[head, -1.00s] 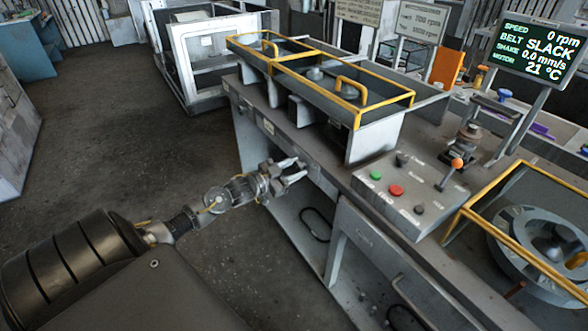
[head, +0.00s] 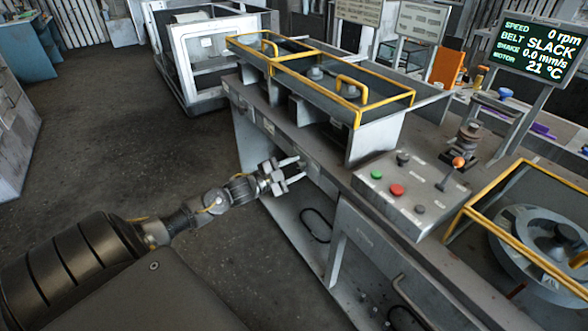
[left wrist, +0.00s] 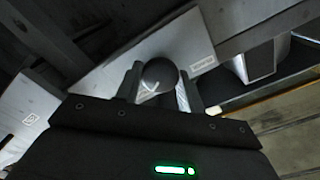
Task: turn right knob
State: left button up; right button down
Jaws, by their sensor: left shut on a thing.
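My left gripper (head: 289,168) is at the front face of the grey bench, below the yellow-framed guard. In the left wrist view, its two fingers (left wrist: 158,90) stand on either side of a dark round knob (left wrist: 158,74) with a white mark on it, and are shut on it. The knob sits in front of a pale plate (left wrist: 199,42) with a small label. In the head view the knob is hidden by the gripper, and I cannot tell there which knob it is. My right gripper is not in view.
A control panel (head: 385,207) with green, red and dark buttons and an orange-tipped lever (head: 457,163) is on the bench. The yellow-framed guard (head: 410,98) stands above my gripper. The display (head: 543,48) reads 0 rpm and belt slack. Floor at left is clear.

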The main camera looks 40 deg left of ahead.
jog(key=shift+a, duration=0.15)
pick_arm(q)
jog(key=o, duration=0.7)
jog(key=shift+o, duration=1.3)
jog(key=shift+s+a+f, duration=0.1)
jog(key=shift+s+a, duration=0.1)
jog(key=shift+s, duration=0.3)
jog(key=v, duration=0.9)
jog(key=shift+s+b, duration=0.35)
jog(key=shift+s, duration=0.05)
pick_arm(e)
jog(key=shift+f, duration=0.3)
pick_arm(q)
jog(key=shift+a, duration=0.1)
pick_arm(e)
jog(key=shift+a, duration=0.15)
